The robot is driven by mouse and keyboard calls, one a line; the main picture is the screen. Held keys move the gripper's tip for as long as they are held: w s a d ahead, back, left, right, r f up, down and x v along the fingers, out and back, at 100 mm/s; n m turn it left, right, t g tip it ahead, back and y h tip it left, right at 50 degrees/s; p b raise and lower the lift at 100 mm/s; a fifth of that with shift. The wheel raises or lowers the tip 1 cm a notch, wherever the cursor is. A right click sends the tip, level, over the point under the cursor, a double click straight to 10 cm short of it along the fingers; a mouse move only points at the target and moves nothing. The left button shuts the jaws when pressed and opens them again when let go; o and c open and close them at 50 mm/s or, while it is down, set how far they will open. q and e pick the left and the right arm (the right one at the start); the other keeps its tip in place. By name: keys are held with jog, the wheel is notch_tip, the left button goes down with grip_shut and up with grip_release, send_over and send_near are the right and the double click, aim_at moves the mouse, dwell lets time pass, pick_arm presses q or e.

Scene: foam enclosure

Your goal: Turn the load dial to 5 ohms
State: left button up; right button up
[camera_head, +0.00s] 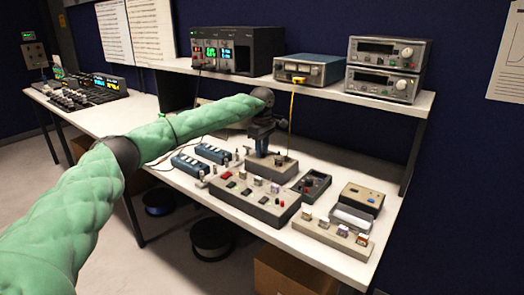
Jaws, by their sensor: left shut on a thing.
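My left gripper (262,150) points down over a small grey box (282,172) at the back middle of the bench. It is shut on a small part at the box's top, which the fingers hide, so I cannot tell whether it is a dial or a plug. A dark box with a round knob (314,183) stands just to the right of the grey box, apart from the gripper. Scale marks and any ohm value are too small to read. My right gripper is not in view.
A long panel (250,203) with red buttons lies in front of the gripper. Blue-topped modules (190,165) stand to the left, and a grey strip with several small parts (330,235) to the right. A shelf (385,98) with instruments overhangs behind. A yellow cable (291,115) hangs beside the gripper.

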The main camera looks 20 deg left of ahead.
pick_arm(q)
jog(key=shift+r, duration=0.1)
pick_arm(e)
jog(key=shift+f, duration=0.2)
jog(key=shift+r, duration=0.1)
pick_arm(q)
jog(key=o, duration=1)
jog(key=shift+r+b, duration=0.65)
jog(key=shift+r, duration=3.15)
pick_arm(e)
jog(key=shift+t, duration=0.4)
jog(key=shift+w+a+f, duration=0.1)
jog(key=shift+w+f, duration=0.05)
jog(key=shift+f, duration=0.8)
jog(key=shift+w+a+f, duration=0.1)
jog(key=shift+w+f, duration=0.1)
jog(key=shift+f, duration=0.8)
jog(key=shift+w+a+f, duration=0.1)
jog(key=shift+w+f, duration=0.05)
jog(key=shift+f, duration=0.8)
pick_arm(q)
jog(key=shift+a, duration=0.1)
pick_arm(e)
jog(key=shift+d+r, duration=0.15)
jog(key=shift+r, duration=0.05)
